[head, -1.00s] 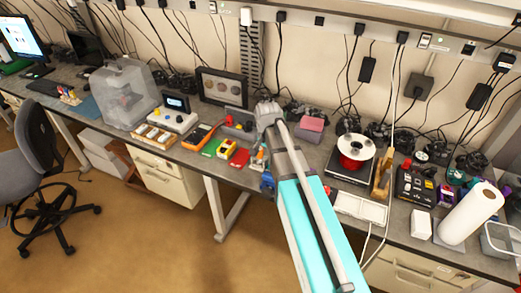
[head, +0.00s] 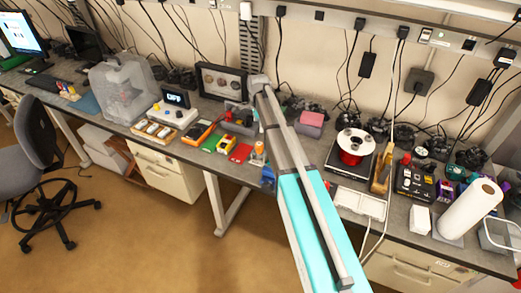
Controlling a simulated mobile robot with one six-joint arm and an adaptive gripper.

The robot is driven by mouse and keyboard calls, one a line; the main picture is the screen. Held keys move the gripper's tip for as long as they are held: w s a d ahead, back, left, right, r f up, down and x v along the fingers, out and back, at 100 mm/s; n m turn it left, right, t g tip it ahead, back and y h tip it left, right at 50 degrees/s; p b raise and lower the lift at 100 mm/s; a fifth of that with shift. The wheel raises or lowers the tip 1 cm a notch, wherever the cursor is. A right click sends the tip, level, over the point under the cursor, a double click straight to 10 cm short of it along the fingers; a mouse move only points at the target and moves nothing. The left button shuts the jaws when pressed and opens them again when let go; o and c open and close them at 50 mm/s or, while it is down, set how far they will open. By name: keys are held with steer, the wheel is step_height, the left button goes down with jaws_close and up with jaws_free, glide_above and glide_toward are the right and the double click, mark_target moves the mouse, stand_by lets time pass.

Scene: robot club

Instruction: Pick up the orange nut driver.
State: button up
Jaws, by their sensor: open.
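I cannot make out the orange nut driver for certain. A small upright thing with orange on it (head: 259,148) stands near the front edge of the bench, just left of my arm. It is too small to identify. A larger orange and black object (head: 197,132) lies farther left on the bench.
A scale with a red and white spool (head: 353,147), a white tray (head: 358,204) and a paper roll (head: 472,211) stand to the right.

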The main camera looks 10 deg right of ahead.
mark_target(259, 144)
steer(key=shift+f, duration=0.15)
step_height(259, 144, down, 8)
steer(key=b, duration=0.8)
steer(key=shift+f+b, duration=0.2)
steer(key=shift+b, duration=0.1)
steer(key=shift+s+d+f+b, duration=0.1)
steer(key=shift+f+b, duration=2.5)
jaws_close()
steer(key=shift+r, duration=0.15)
